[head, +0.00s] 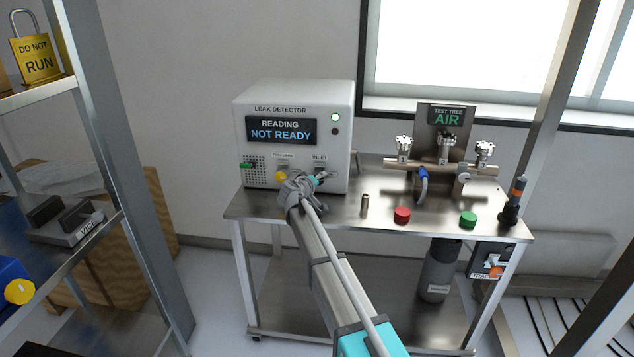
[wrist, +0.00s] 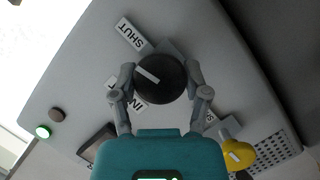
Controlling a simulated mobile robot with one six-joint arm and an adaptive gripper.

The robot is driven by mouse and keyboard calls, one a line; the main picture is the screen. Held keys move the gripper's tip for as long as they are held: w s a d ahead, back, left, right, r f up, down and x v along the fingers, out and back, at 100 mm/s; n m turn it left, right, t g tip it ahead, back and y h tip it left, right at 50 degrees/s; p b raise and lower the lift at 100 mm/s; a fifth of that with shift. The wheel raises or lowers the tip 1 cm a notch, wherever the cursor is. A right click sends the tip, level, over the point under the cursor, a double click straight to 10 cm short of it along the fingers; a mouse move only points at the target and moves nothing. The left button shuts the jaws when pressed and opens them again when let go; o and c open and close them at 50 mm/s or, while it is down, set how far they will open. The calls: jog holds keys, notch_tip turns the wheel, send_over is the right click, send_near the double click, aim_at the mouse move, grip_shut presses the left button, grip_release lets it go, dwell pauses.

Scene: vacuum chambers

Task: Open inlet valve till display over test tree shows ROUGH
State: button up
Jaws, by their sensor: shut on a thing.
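The inlet valve knob (wrist: 160,92) is round and black with a white pointer line slanting to the upper left in the wrist view. My gripper (wrist: 160,78) has a finger on each side of it and is shut on it. A SHUT label (wrist: 133,33) is above the knob, and the inlet label (wrist: 113,86) is partly hidden by a finger. In the head view my gripper (head: 322,179) is at the front of the white leak detector (head: 293,92), below the INLET label (head: 320,158). The display over the test tree (head: 446,117) shows AIR in green.
The detector's screen (head: 281,131) reads NOT READY. A yellow knob (wrist: 237,156) is beside my gripper. The steel cart (head: 380,222) carries the test tree (head: 425,165), a red cap (head: 402,215), a green cap (head: 468,219) and a small metal cylinder (head: 365,205).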

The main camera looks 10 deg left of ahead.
jog(key=n, duration=0.1)
jog(key=n+h+b, duration=0.1)
jog(key=n+b, duration=0.1)
jog(key=shift+f+t, duration=0.25)
jog(key=shift+t, duration=0.15)
jog(key=n+t+h+b, duration=0.1)
jog(key=n+b, duration=0.1)
jog(key=n, duration=0.1)
jog(key=shift+n+b, duration=0.35)
jog(key=shift+n, duration=0.05)
jog(key=n+t+b, duration=0.1)
jog(key=n, duration=0.1)
jog(key=n+b, duration=0.1)
jog(key=n, duration=0.1)
jog(key=shift+t+h+b, duration=0.3)
jog(key=shift+t+b, duration=0.05)
jog(key=shift+t, duration=0.05)
jog(key=shift+r+n+t+b, duration=0.1)
jog(key=shift+n+t+b, duration=0.7)
jog(key=shift+n, duration=1.2)
jog(key=shift+y, duration=0.4)
jog(key=o, duration=1.2)
jog(key=shift+c, duration=0.2)
